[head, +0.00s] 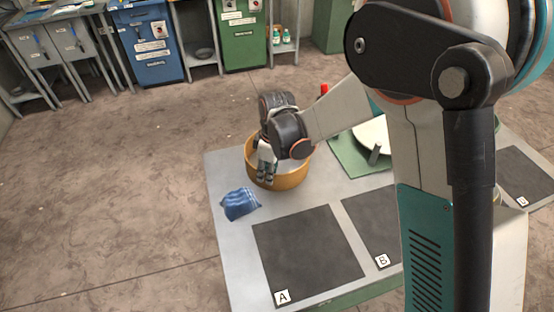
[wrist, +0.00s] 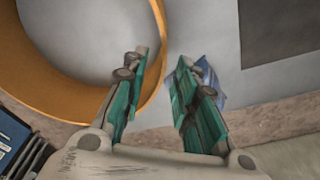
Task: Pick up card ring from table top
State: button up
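The card ring, an orange-yellow open band (head: 292,180), stands on the grey table top (head: 222,170) near its far left corner. It also fills the upper left of the wrist view (wrist: 30,70), where the table shows through its middle. My gripper (head: 265,178) is over the ring's left front part, fingers pointing down. In the wrist view my gripper (wrist: 163,58) is open, with the ring's wall passing between the fingertips. The left finger is on the inner side and the right finger on the outer side. I cannot tell whether either finger touches the wall.
Dark mats marked A (head: 308,252) and B (head: 378,222) lie in front, empty where visible. A green board (head: 350,158) with a white round thing is right.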

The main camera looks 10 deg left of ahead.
aim_at(265, 189)
jog(key=f, duration=0.2)
jog(key=f+b, duration=0.2)
jog(key=f, duration=0.1)
jog(key=shift+a+f, duration=0.3)
jog(key=shift+s+r, duration=0.1)
grip_shut()
